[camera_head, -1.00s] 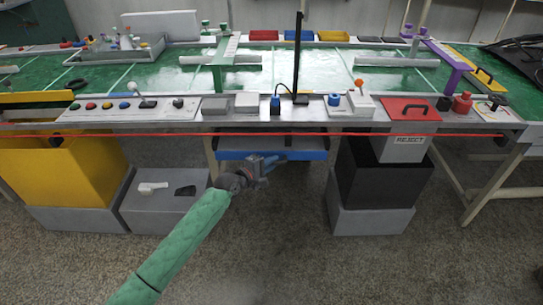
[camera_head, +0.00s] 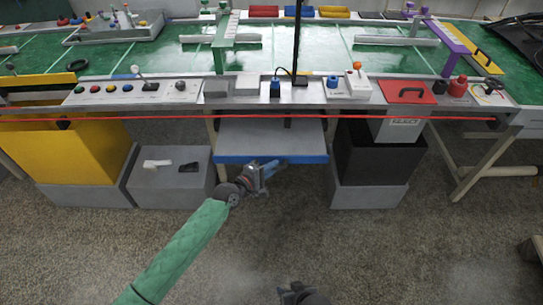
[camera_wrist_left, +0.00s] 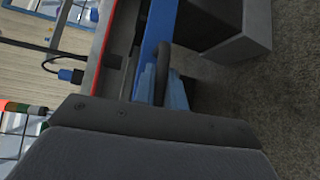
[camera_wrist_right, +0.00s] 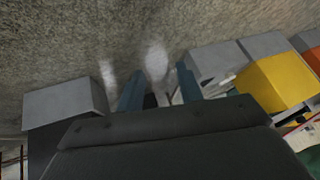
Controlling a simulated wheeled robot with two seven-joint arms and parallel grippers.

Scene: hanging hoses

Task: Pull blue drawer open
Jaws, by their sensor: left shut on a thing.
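The blue-fronted drawer (camera_head: 235,159) hangs under the middle of the workbench and stands out from it, its grey top (camera_head: 255,135) showing between the bench edge and the blue front. In the left wrist view the dark curved handle (camera_wrist_left: 163,70) sits between the fingers, beside the blue front (camera_wrist_left: 157,28). My right gripper (camera_head: 300,290) is low at the bottom of the head view, away from the drawer.
A yellow bin (camera_head: 75,150) and a grey box (camera_head: 172,185) stand left of the drawer. A black bin (camera_head: 375,160) on a grey block stands to the right. A red line (camera_head: 180,117) runs along the bench front. The floor before the drawer is clear.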

